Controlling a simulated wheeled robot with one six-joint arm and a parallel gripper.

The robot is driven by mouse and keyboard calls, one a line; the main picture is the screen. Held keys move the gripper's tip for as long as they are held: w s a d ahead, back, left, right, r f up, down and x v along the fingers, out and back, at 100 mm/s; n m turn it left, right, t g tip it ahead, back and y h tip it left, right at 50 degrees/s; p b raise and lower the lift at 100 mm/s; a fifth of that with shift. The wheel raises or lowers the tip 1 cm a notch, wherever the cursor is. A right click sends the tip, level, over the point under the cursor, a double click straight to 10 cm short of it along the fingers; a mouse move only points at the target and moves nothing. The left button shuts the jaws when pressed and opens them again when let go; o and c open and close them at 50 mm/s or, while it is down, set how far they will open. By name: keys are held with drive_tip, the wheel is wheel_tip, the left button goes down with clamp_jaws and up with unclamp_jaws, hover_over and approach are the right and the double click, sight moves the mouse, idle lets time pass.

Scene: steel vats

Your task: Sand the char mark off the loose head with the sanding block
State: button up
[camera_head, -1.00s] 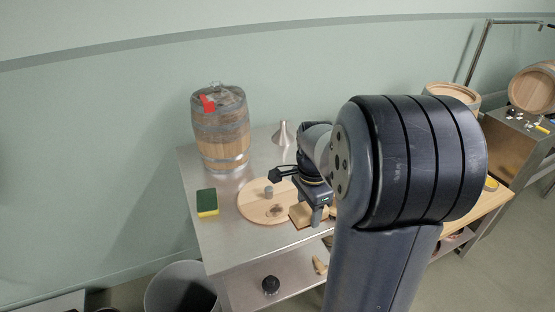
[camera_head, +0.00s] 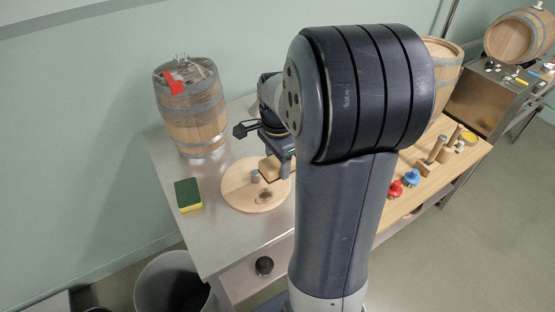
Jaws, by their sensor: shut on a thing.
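The loose head (camera_head: 239,194) is a round pale wooden disc lying flat on the steel table. A dark char mark (camera_head: 264,197) shows near its front right part, uncovered. A small grey cylinder (camera_head: 255,176) stands on the disc. My gripper (camera_head: 284,172) is shut on a wooden block (camera_head: 269,168), which looks like the sanding block. It is at the right back part of the disc, behind and right of the char mark. My arm hides the right side of the block, and I cannot tell whether the block touches the disc.
A barrel (camera_head: 194,118) with a red tag stands at the back left. A green and yellow sponge (camera_head: 188,195) lies left of the disc. A grey bin (camera_head: 174,284) stands on the floor in front. Red (camera_head: 395,189) and blue (camera_head: 412,177) knobbed things sit on the wooden bench at right.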

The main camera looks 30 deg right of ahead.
drive_tip(key=shift+f+b, duration=2.35)
drive_tip(key=shift+f, duration=1.15)
drive_tip(key=shift+r, duration=0.1)
